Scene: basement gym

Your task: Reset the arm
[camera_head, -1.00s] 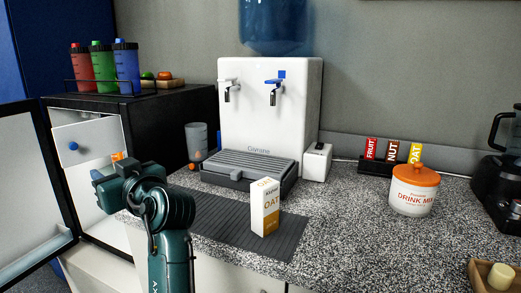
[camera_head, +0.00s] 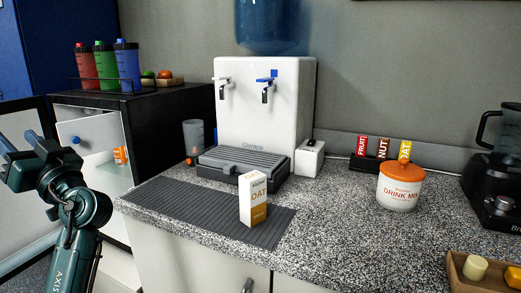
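My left arm, dark teal, comes in at the lower left. Its gripper (camera_head: 14,162) is at the left edge of the picture, in front of the open fridge, with its fingers apart and nothing seen between them. My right gripper is not in view. An oat carton (camera_head: 253,199) stands upright on the dark ribbed mat (camera_head: 170,204) on the counter, well to the right of my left gripper.
The small black fridge (camera_head: 165,125) stands open at left, an orange-labelled item (camera_head: 121,155) inside. The front middle is clear.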

